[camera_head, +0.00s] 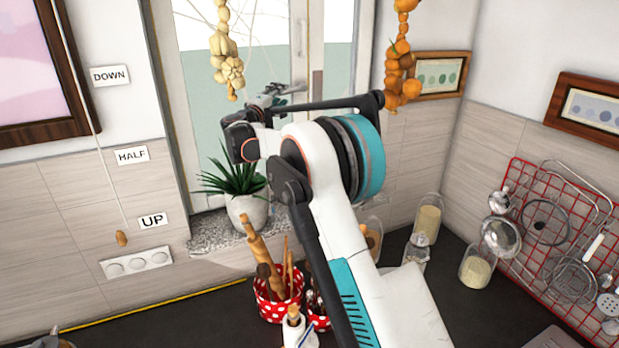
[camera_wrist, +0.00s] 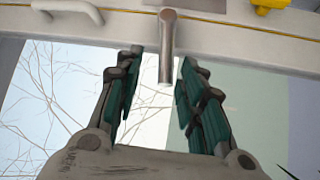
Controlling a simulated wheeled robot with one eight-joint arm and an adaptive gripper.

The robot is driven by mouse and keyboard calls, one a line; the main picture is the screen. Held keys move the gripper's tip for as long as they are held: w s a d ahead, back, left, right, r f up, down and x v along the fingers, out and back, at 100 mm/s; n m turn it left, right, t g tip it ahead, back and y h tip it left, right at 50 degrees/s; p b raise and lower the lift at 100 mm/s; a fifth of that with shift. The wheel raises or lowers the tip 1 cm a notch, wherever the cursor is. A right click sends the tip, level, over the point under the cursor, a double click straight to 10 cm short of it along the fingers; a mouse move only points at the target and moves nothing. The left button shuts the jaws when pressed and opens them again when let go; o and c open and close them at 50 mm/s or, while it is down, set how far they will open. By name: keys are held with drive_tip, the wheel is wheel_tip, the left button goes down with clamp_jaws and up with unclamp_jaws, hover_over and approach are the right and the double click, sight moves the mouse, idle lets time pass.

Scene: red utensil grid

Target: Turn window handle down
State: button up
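The window handle (camera_wrist: 166,58), a grey metal lever, juts from the white window frame over the glass in the wrist view. Its free end lies between my gripper's two teal-padded fingers (camera_wrist: 161,57). The fingers are apart, with a visible gap on each side of the lever, so contact does not show. In the head view my gripper (camera_head: 284,94) is in front of the window, above the potted plant. There the lever is small and hard to pick out beside my fingers. The wrist view is turned, so the lever appears roughly sideways in the room.
A second pale handle (camera_wrist: 68,9) sits on the frame; it also shows in the head view (camera_head: 299,38). Garlands (camera_head: 226,60) and (camera_head: 401,60) hang on both sides. A spiky plant (camera_head: 247,210) and a red dotted utensil pot (camera_head: 272,306) stand below my arm.

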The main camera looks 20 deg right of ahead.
drive_tip(key=b+v, duration=0.2)
drive_tip(key=v, duration=0.9)
drive_tip(key=s+d+f+m+g+y+b, duration=0.1)
drive_tip(key=s+d+f+b, duration=0.1)
drive_tip(key=s, duration=0.5)
drive_tip(key=s+d+f+m+g+y+b, duration=0.1)
drive_tip(key=s+d+f+g+y+b, duration=0.1)
drive_tip(key=s+f+b, duration=0.3)
drive_tip(key=s+d+f+m+g+y+b, duration=0.1)
drive_tip(key=s+d+f+b, duration=0.2)
drive_tip(key=s+f, duration=0.3)
drive_tip(key=s, duration=0.3)
drive_tip(key=shift+s+d+m+g+y+b, duration=0.25)
drive_tip(key=shift+d+m+g+y+b, duration=0.05)
drive_tip(key=shift+m+g+y+b, duration=0.1)
drive_tip(key=shift+f, duration=0.1)
